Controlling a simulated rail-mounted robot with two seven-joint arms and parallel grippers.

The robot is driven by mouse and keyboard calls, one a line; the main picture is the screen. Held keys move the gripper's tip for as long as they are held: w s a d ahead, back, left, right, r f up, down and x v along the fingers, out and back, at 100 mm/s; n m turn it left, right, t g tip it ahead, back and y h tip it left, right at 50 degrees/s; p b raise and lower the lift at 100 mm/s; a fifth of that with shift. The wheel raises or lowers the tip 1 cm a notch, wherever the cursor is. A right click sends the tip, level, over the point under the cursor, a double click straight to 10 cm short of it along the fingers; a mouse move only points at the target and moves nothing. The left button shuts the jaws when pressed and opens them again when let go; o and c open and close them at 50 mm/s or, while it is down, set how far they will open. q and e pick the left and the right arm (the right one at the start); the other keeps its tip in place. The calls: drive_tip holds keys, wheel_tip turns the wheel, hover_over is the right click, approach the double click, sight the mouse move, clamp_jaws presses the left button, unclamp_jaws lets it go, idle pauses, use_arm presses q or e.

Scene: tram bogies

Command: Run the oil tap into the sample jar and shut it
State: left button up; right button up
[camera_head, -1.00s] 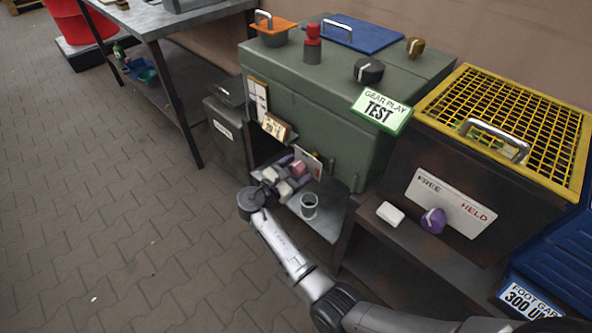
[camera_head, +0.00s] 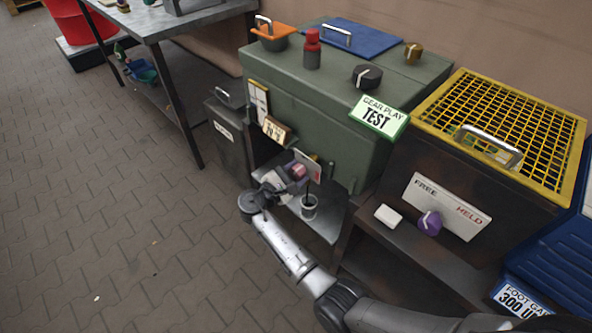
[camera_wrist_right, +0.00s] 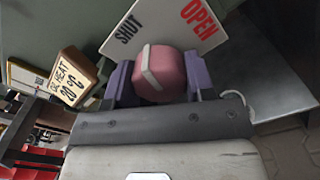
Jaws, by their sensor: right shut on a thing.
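My right gripper (camera_head: 296,173) is at the front of the green gear case, above and left of the sample jar. In the right wrist view its purple fingers (camera_wrist_right: 160,82) are shut on the rounded pink-red tap knob (camera_wrist_right: 167,75), which has a white stripe. The plate behind it (camera_wrist_right: 165,25) reads SHUT on the left and OPEN on the right; the stripe's exact setting is hard to tell. The pale sample jar (camera_head: 309,209) stands upright on the low shelf. A thin dark stream (camera_head: 308,191) runs down into it. The tap spout is mostly hidden. My left gripper is not in view.
The green case (camera_head: 300,105) carries a red-capped bottle, a black knob and a TEST sign (camera_head: 379,116). An oil heat tag (camera_head: 275,130) hangs left of the gripper. A dark cabinet with FREE/HELD plate (camera_head: 447,206) and purple knob (camera_head: 430,222) stands right.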

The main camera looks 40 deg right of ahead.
idle(0.3)
drive_tip(key=o, duration=0.9)
drive_tip(key=a+p, duration=0.1)
drive_tip(key=a, duration=0.3)
drive_tip(key=s+a+p, duration=0.1)
drive_tip(key=a, duration=0.4)
drive_tip(key=a+p, duration=0.2)
drive_tip(key=a, duration=0.2)
drive_tip(key=shift+s+a, duration=0.2)
drive_tip(key=shift+a, duration=0.2)
idle(0.8)
